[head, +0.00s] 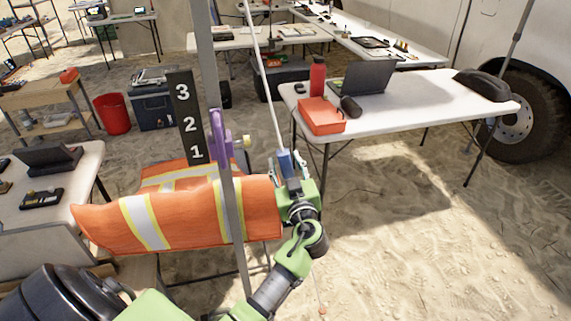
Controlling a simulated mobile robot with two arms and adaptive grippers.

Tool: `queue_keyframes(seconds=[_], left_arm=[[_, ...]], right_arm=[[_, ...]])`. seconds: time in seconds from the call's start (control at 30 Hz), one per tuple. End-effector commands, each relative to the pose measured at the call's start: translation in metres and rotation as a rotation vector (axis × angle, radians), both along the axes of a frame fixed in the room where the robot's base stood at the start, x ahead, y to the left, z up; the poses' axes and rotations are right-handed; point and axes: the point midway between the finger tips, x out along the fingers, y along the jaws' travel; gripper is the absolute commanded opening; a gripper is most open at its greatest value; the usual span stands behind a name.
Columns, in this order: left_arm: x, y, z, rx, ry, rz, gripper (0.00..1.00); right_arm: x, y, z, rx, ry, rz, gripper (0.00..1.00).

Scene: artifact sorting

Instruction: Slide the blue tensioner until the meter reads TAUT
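The blue tensioner (285,162) sits low on a pale slanted line (262,75) that runs up past the top of the head view. My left gripper (288,172) is at the tensioner, with grey finger parts close beside it. The fingers are small and partly hidden by my green wrist, so I cannot tell whether they are shut on it. No meter reading TAUT can be made out. My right gripper is not in view.
A grey pole (209,70) with a purple fitting (222,131), a black board (185,115) numbered 3, 2, 1 and an orange reflective cloth (185,218) stand left of my gripper. A white table (420,108) is at right. Open sand (430,240) lies lower right.

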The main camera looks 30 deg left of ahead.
Motion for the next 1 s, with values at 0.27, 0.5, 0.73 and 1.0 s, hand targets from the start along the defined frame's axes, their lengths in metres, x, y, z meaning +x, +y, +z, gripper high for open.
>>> queue_keyframes(seconds=[0.27, 0.5, 0.73, 1.0], left_arm=[[-0.016, -0.018, -0.002, -0.003, 0.003, -0.002, 0.4], [-0.052, -0.055, -0.002, -0.003, 0.002, -0.002, 0.4], [-0.077, -0.08, -0.001, -0.001, 0.002, -0.001, 0.4], [-0.084, -0.087, 0.0, -0.001, -0.001, 0.001, 0.4]], right_arm=[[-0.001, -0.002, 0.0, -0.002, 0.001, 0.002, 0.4], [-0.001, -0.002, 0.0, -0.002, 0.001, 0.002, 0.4], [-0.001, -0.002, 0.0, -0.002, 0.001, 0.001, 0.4], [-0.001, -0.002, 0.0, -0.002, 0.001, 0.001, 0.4]])
